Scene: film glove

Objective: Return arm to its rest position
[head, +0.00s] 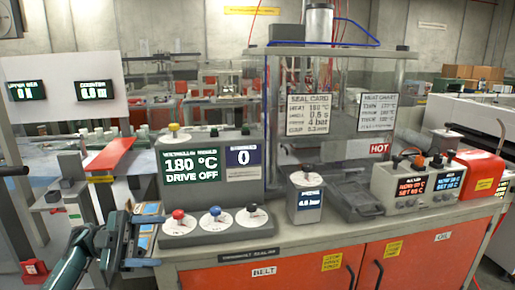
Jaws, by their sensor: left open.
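My left arm (75,258) comes in from the lower left corner. Its gripper (157,240) points right, with the two fingers apart and nothing seen between them. It is in front of the left end of the bench, left of the control console (208,172). In the picture its fingertips lie close to the console's base; whether they touch it I cannot tell. My right gripper is not in view.
The console carries red, blue and black knobs (215,212). On the grey bench (300,240) stand a 4.6 bar gauge box (307,195), a clear-walled press and two controllers (412,186). Orange cupboard doors (415,262) are below. A red-topped side station (110,153) stands left.

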